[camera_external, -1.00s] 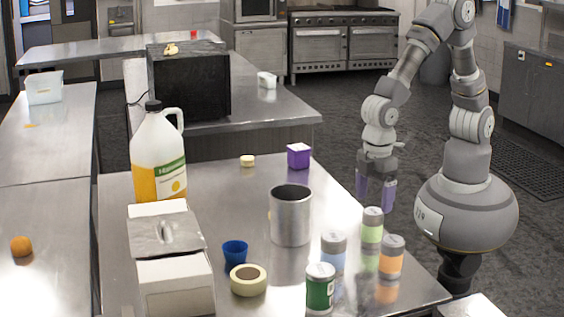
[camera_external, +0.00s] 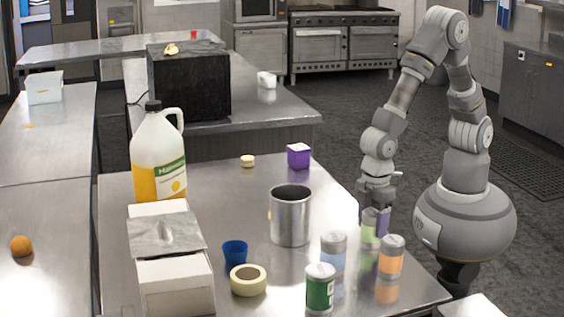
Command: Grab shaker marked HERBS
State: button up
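Several shakers with grey lids stand at the near right of the steel table: a light green one (camera_external: 369,232), an orange one (camera_external: 391,260), a pale blue one (camera_external: 333,258) and a dark green one (camera_external: 320,291). Their markings are too small to read, so I cannot tell which says HERBS. My gripper (camera_external: 375,222) points down at the light green shaker, its purple fingers around or just beside that shaker's upper part. The fingers and hand hide the shaker's lid. Whether they are closed on it I cannot tell.
A metal canister (camera_external: 290,218) stands left of the shakers. A blue cup (camera_external: 235,252), a tape roll (camera_external: 248,280), a white box (camera_external: 172,270) and a large jug (camera_external: 158,155) stand further left. A purple box (camera_external: 298,156) is at the back.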

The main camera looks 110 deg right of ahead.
jog(key=shift+c, duration=1.2)
jog(key=shift+r, duration=0.1)
